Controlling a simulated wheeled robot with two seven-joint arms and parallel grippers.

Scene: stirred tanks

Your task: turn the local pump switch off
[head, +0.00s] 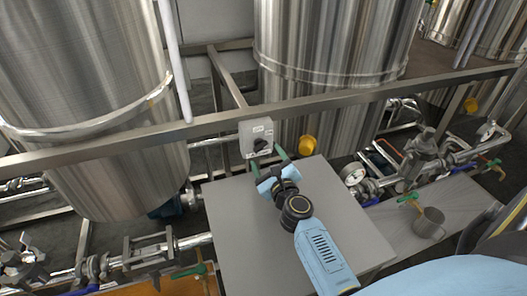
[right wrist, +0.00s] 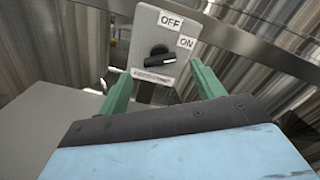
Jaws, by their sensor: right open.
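The local pump switch is a light grey box (head: 256,137) on the steel rail, with a black rotary knob (head: 260,144). In the right wrist view the box (right wrist: 146,40) carries an OFF label at top and an ON label at upper right. The knob (right wrist: 160,58) lies nearly level, its white-marked end toward the right, on the ON side. My right gripper (head: 267,160) is open, its green fingers pointing at the box. In the right wrist view the fingers (right wrist: 160,78) stand left and right, just below the knob, apparently not touching it. My left gripper is not in view.
A grey table top (head: 235,215) lies under my right arm. Large steel tanks (head: 85,90) stand behind the rail (head: 350,104). A yellow cap (head: 307,145), a pressure gauge (head: 352,174) and pipes are right of the box.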

